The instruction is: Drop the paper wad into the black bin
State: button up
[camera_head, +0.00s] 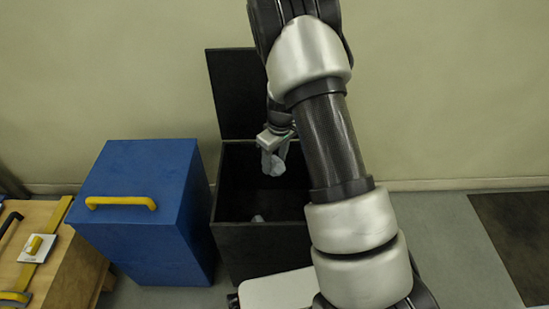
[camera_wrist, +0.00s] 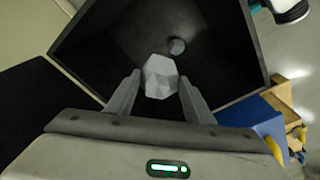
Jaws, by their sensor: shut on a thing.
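The paper wad (camera_head: 273,166) is a pale grey, faceted lump held between the fingers of my gripper (camera_head: 272,155). It also shows in the wrist view (camera_wrist: 160,76), between the two fingertips (camera_wrist: 158,88). The black bin (camera_head: 262,234) stands with its lid (camera_head: 236,95) raised at the back. In the head view the wad and fingertips appear over the bin's opening. In the wrist view the bin (camera_wrist: 225,80) spreads open beyond the wad. Another small grey lump (camera_wrist: 177,46) lies inside the bin and shows faintly in the head view (camera_head: 258,218). My arm hides the bin's right side.
A blue box (camera_head: 145,235) with a yellow handle (camera_head: 121,202) stands left of the bin. A wooden cabinet (camera_head: 62,268) is at the far left. A wall (camera_head: 450,90) rises behind. A dark mat (camera_head: 515,235) lies on the floor at right; the floor between is clear.

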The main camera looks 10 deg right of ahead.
aim_at(279, 165)
jog(key=shift+f, duration=0.1)
jog(key=o, duration=1.1)
notch_tip(279, 165, up, 17)
jog(key=s+d+p, duration=0.1)
jog(key=p, duration=0.3)
jog(key=shift+s, duration=0.4)
